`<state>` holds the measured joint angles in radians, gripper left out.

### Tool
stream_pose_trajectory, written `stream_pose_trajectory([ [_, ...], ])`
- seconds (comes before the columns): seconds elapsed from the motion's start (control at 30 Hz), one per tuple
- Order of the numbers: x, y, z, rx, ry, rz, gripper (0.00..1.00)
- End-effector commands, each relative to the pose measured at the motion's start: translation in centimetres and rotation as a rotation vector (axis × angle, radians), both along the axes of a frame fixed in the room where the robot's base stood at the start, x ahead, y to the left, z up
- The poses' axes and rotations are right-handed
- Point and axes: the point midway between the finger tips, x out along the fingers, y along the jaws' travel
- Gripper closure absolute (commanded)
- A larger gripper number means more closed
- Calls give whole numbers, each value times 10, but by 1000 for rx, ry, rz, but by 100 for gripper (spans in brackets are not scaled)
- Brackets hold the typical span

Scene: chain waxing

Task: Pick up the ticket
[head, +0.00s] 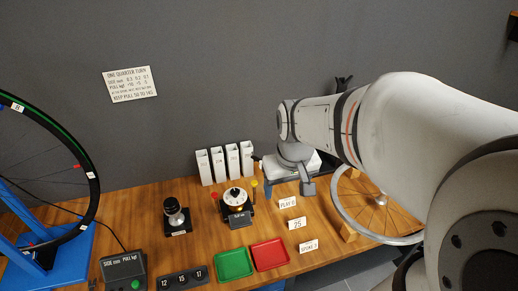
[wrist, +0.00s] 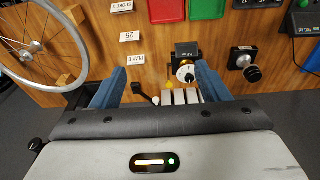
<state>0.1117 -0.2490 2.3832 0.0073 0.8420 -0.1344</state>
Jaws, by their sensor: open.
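Three small white cards lie on the wooden bench, and I cannot tell which one is the ticket. They read "PLAY 0" (head: 288,203), "25" (head: 297,223) and what looks like "SPOKE 2" (head: 309,246). In the wrist view they show upside down at upper left: "PLAY 0" (wrist: 131,60), "25" (wrist: 129,37) and the spoke card (wrist: 122,7). My gripper (wrist: 160,83) is open, its two blue-grey fingers wide apart with nothing held between them. It hangs above the back of the bench, behind the cards; its fingertips are hard to make out in the head view.
White upright holders (head: 225,162) stand at the back, with a dial device (head: 235,203) before them. Green (head: 234,264) and red (head: 269,254) trays lie in front. A spoked wheel (head: 346,207) lies right; another wheel (head: 92,190) stands left. A black-knobbed device (head: 175,215) stands left of the dial.

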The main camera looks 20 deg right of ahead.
Motion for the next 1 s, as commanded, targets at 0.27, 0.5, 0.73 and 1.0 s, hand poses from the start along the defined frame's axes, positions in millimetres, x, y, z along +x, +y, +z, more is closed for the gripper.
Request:
stream_pose_trajectory([
  [0.27,82,-57,-153,-2,96,3,11],
  [0.5,122,-100,-255,7,148,14,11],
  [0.73,133,-117,-293,11,165,19,11],
  [1.0,133,-118,-320,12,167,19,11],
])
